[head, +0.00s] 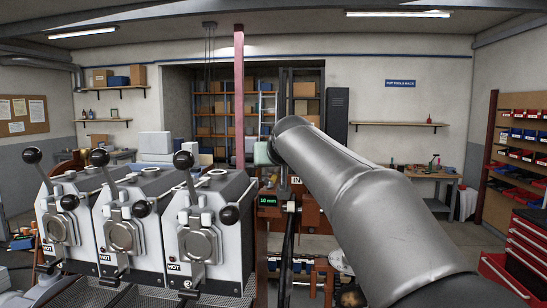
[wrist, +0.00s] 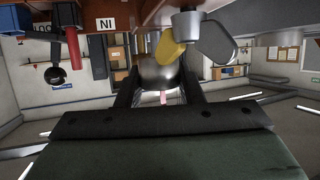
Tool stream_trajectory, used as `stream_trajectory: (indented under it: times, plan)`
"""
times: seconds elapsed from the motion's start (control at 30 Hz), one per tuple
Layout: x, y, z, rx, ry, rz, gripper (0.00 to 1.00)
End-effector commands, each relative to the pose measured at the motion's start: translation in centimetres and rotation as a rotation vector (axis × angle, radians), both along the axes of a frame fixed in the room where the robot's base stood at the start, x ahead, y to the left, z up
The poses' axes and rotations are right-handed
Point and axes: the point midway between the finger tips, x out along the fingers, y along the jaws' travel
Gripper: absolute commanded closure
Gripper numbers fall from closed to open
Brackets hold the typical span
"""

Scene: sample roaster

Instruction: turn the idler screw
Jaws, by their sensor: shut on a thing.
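My gripper (wrist: 158,92) shows in the wrist view with its two dark fingers on either side of a round grey metal piece. This piece looks like the head of the idler screw (wrist: 160,73). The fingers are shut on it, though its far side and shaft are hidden. In the head view my arm covers the right part of the machine, and the gripper and screw cannot be made out there. A small green display (head: 268,201) reading about 10 mm sits on the red-brown machine left of my arm.
A yellow piece (wrist: 171,49) and a grey paddle-like part (wrist: 213,41) hang close to the screw in the wrist view, which looks upside down. Several white roaster units (head: 215,215) with black-knobbed levers stand at left. A red tool cabinet (head: 512,262) is at right.

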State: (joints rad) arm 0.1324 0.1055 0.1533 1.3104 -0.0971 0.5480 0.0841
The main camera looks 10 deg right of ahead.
Motion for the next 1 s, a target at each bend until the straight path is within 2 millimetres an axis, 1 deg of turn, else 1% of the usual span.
stream_trajectory:
  times: [0.07, 0.3, 0.5, 0.7, 1.0]
  plan:
    - [0.01, 0.45, -0.01, -0.004, 0.0, -0.055, 0.89]
    - [0.06, 0.26, -0.3, 0.0, 0.0, -0.218, 0.89]
    - [0.07, 0.15, -0.31, 0.002, 0.001, -0.308, 0.89]
    - [0.04, 0.04, -0.22, 0.003, 0.002, -0.351, 0.89]
    - [0.04, -0.02, -0.27, 0.004, 0.006, -0.363, 0.89]
